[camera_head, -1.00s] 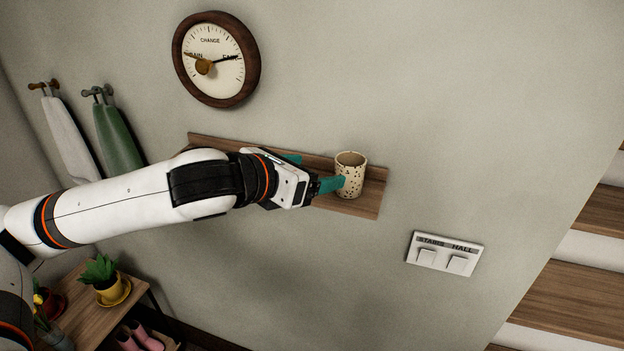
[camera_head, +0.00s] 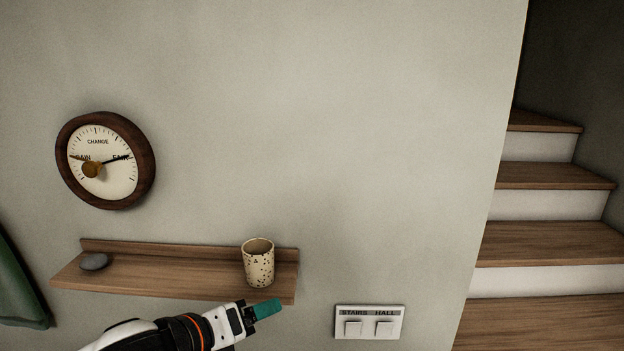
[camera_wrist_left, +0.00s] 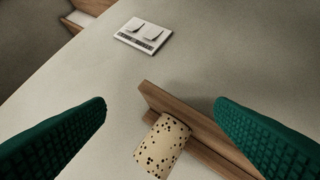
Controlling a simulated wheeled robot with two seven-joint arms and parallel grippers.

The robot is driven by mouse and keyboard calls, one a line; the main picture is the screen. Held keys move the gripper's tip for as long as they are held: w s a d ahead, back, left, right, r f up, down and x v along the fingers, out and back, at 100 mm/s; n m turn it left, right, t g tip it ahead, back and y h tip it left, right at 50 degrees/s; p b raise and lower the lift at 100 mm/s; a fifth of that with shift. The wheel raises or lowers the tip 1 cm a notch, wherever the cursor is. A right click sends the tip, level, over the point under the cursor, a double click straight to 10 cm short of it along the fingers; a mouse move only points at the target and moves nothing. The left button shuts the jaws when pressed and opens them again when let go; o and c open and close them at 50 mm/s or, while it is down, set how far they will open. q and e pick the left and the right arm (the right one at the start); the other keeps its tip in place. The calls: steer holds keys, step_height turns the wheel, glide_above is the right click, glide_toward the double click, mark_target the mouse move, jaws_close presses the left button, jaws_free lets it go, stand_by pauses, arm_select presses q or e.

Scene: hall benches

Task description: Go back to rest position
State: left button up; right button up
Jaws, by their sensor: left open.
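My left gripper (camera_head: 262,310) is below the front edge of the wall shelf in the head view, with one teal fingertip clearly showing. In the left wrist view its two teal fingers (camera_wrist_left: 160,130) are wide apart with nothing held between them. A speckled cream cup (camera_head: 258,265) stands upright on the right end of the wooden shelf (camera_head: 170,280). The cup also shows in the left wrist view (camera_wrist_left: 162,147), beyond the fingers and apart from them. My right gripper is in neither view.
A grey stone (camera_head: 94,262) lies on the shelf's left end. A round dial (camera_head: 118,185) hangs above it. A switch plate (camera_head: 369,322) is on the wall right of the shelf. Wooden stairs (camera_head: 550,240) rise at the right. A green cloth (camera_head: 20,285) hangs at the left edge.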

arm_select(q)
steer(key=s+a+f+n+g+y, duration=0.1)
steer(key=s+f+n, duration=0.3)
steer(key=f+n, duration=0.35)
steer(key=s+f+n+g+y, duration=0.1)
steer(key=s+f+n, duration=0.2)
steer(key=f+n, duration=0.5)
steer(key=s+a+f+n+g+y, duration=0.2)
steer(key=s+a+f+n+g, duration=0.15)
steer(key=s+f+n, duration=0.35)
steer(key=s+a+f+n+g+y, duration=0.2)
steer(key=s+a+f+n, duration=0.25)
steer(key=s+n, duration=0.45)
step_height(320, 180, down, 35)
steer(key=s+g+b, duration=0.2)
steer(key=b, duration=0.6)
steer(key=s+a+f+b, duration=0.1)
steer(key=s+f+b, duration=0.2)
steer(key=s+f, duration=0.5)
steer(key=s+a+f+b, duration=0.2)
steer(key=s+f, duration=0.6)
steer(key=f, duration=0.5)
steer(key=shift+a+f+g+b, duration=0.2)
steer(key=shift+f+g+b, duration=0.2)
steer(key=shift+b, duration=0.35)
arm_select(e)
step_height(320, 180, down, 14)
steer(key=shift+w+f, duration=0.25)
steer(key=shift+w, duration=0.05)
